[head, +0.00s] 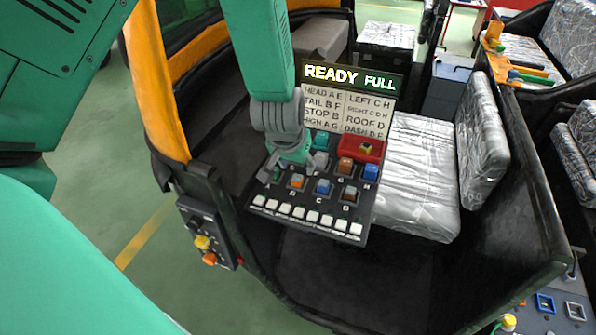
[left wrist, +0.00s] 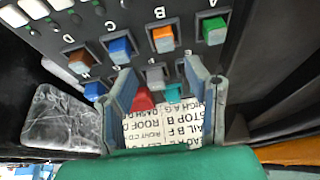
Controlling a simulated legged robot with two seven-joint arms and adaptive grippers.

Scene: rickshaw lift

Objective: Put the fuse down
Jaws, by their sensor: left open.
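My left gripper (head: 291,168) is open over the upper left part of the dark fuse panel (head: 265,191). In the left wrist view its two fingers (left wrist: 165,88) stand apart, with a grey fuse (left wrist: 156,75) showing beyond and between them; contact cannot be told. Coloured fuses sit in the panel's sockets: an orange one (head: 297,181), a blue one (head: 322,187) and a brown one (head: 346,166) among them. A green one (left wrist: 213,30) shows clearly in the left wrist view. A red holder (head: 372,155) at the panel's upper right has a small yellowish-brown piece on it. My right gripper is out of view.
A sign (head: 350,78) reading READY FULL stands behind the panel, above a printed list (head: 345,110). White buttons (head: 299,213) line the panel's front edge. A silver-covered seat (head: 415,175) is at the right. A side box (head: 207,233) with knobs is at the left.

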